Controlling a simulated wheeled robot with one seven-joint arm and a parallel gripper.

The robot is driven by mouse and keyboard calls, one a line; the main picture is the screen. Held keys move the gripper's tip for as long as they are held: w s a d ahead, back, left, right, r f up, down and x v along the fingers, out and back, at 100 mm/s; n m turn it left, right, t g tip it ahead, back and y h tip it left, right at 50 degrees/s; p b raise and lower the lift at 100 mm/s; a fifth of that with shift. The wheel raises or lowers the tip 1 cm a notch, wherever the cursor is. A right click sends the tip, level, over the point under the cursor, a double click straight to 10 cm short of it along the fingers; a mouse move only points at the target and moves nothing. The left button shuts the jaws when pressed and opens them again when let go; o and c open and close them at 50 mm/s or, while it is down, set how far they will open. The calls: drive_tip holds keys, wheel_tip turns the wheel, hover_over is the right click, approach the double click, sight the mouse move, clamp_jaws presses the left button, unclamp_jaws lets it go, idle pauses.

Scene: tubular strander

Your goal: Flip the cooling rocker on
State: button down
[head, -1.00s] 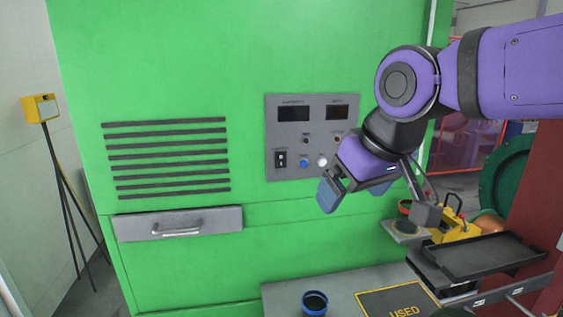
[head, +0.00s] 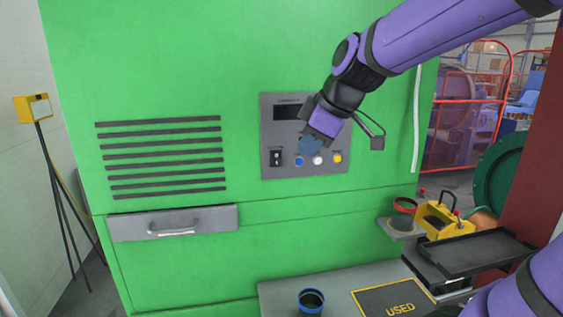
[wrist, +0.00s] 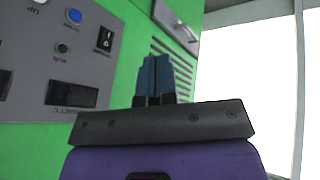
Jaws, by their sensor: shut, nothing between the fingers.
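The black rocker switch (head: 276,158) sits at the lower left of the grey control panel (head: 267,134) on the green cabinet. It also shows in the wrist view (wrist: 105,39) near the panel's edge; the picture is turned there and its label is unreadable. My gripper (head: 308,148) is in front of the panel, to the right of the rocker and just above the blue button. In the wrist view its blue fingers (wrist: 158,75) are together with nothing between them, apart from the rocker. My gripper hides part of the panel's middle in the head view.
Blue (head: 299,161), white (head: 318,160) and yellow (head: 337,157) buttons line the panel right of the rocker. A grey drawer (head: 174,223) is below the vents. A blue-rimmed cup (head: 311,301) and yellow carrier (head: 443,220) stand lower down.

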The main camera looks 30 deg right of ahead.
sight(281, 160)
drive_tip(key=w+d+n, duration=0.3)
drive_tip(key=w, duration=0.3)
drive_tip(key=shift+w+d+f+n+t, duration=0.25)
drive_tip(key=shift+w+n+t, duration=0.05)
drive_tip(key=shift+n+t, duration=0.1)
drive_tip(key=x, duration=0.3)
drive_tip(key=w+x, duration=0.1)
drive_tip(key=x, duration=0.7)
drive_tip(key=shift+w+d+r, duration=0.2)
drive_tip(key=shift+w+d, duration=0.05)
drive_tip(key=shift+d, duration=0.05)
drive_tip(key=shift+w+d, duration=0.25)
drive_tip(key=shift+w, duration=0.5)
drive_tip(key=shift+f, duration=0.1)
drive_tip(key=shift+w+d+f, duration=0.1)
drive_tip(key=shift+w+f, duration=0.05)
drive_tip(key=shift+w, duration=0.15)
